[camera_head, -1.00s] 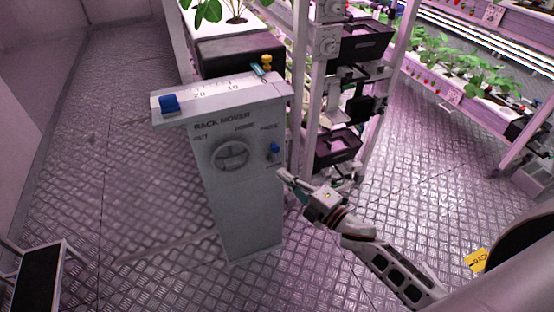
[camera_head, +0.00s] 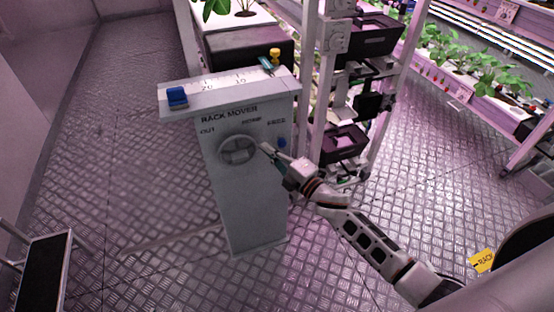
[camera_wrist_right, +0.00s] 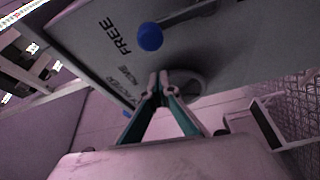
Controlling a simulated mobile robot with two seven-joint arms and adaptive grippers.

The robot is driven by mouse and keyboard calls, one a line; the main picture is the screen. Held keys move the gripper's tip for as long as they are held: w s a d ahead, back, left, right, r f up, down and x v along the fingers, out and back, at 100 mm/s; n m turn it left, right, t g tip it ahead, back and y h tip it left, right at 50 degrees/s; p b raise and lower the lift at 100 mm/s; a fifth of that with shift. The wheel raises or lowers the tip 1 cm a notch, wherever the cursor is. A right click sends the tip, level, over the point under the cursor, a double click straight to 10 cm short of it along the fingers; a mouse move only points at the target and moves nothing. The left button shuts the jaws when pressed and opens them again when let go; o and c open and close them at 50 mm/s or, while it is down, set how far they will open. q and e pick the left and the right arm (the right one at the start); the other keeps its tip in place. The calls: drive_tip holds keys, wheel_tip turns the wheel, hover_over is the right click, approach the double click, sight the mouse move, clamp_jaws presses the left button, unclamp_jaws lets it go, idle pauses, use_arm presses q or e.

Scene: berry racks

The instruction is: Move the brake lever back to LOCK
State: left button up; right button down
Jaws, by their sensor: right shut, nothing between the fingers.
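The grey RACK MOVER post (camera_head: 245,205) stands upright in the middle of the head view. The brake lever's blue knob (camera_head: 281,143) sits at the right of its front panel, just below the FREE label. In the right wrist view the blue knob (camera_wrist_right: 150,36) shows above the fingertips, apart from them, near the word FREE. My right gripper (camera_head: 266,150) is shut and empty, in front of the panel between the knob and the round dial (camera_head: 237,150). No LOCK label can be read. My left gripper is not in view.
A blue block (camera_head: 177,97) sits on the post's scaled top ledge, with a yellow knob (camera_head: 275,56) behind. A plant rack (camera_head: 313,90) stands close behind at right. A step stool (camera_head: 42,275) is at lower left. The floor left of the post is clear.

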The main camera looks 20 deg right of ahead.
sight(279, 149)
drive_tip(key=shift+d+f, duration=0.2)
drive_tip(key=shift+d, duration=0.75)
drive_tip(key=shift+d+f, duration=0.2)
drive_tip(key=shift+d, duration=0.75)
